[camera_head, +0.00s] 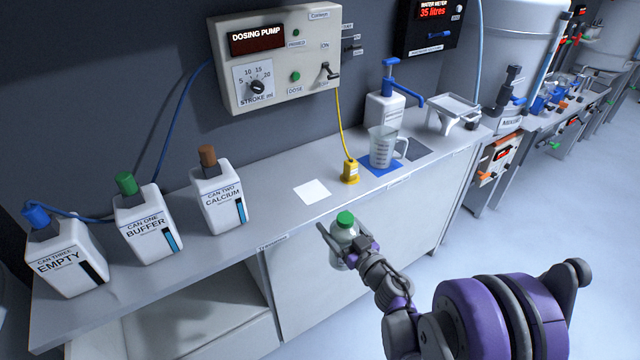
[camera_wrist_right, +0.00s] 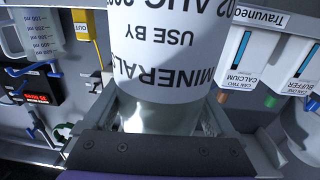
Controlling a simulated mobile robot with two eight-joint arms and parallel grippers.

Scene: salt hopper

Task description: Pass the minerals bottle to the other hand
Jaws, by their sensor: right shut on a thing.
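The minerals bottle (camera_head: 341,247) is a clear-white bottle with a green cap (camera_head: 345,219). My right gripper (camera_head: 346,240) is shut around its body and holds it in the air, roughly upright, in front of the counter's front edge. In the right wrist view the bottle (camera_wrist_right: 165,55) fills the space between the fingers, its label upside down and reading MINERALS and USE BY. The cap is out of that view. My left gripper is in neither view.
The counter (camera_head: 275,212) holds three white cans at left, a white card (camera_head: 312,192), a yellow piece (camera_head: 350,172), a measuring jug (camera_head: 384,147) on a blue mat and a pump bottle (camera_head: 385,108). A dosing pump box (camera_head: 275,60) is on the wall. The floor (camera_head: 540,230) at right is clear.

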